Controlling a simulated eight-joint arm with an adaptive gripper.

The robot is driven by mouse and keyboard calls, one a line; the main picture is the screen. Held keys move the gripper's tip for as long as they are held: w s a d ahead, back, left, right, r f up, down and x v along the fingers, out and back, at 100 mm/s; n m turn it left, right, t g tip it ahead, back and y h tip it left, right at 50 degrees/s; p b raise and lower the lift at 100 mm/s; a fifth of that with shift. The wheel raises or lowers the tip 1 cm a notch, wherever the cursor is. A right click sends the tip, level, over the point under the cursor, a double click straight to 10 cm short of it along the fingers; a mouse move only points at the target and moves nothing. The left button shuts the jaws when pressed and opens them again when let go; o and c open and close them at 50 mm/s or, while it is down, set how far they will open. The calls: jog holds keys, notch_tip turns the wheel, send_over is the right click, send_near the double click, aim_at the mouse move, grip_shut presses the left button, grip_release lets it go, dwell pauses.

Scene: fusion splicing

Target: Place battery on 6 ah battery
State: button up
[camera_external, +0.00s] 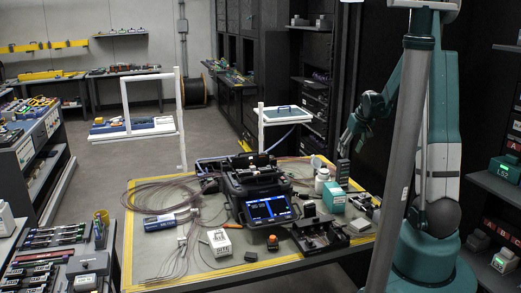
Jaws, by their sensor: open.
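My gripper (344,168) is at the end of the teal and grey arm, above the right rear part of the workbench. It is open; its fingers are small and dark in this view. I cannot identify the battery or the 6 ah battery for certain. Small block-like items on the bench include a teal box (334,198) just below my gripper, a white labelled box (220,243) near the front, and a small dark block with orange (272,242). Their labels are too small to read.
A fusion splicer (256,190) with a lit screen stands mid-bench. A black open tray (320,238) lies front right, a white bottle (321,180) near my gripper. Shelves with green-topped boxes (505,169) stand right.

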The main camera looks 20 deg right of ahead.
dwell(0.5)
jog(key=s+a+r+t, duration=0.1)
jog(key=s+a+r, duration=1.1)
jog(key=s+r, duration=0.35)
jog(key=s+a+r+t, duration=0.1)
jog(key=s+a, duration=0.3)
jog(key=s, duration=0.5)
jog(key=s+a, duration=0.4)
jog(key=s, duration=0.5)
jog(key=shift+s+r+t, duration=0.3)
jog(key=shift+r+t, duration=0.05)
jog(key=shift+t, duration=0.05)
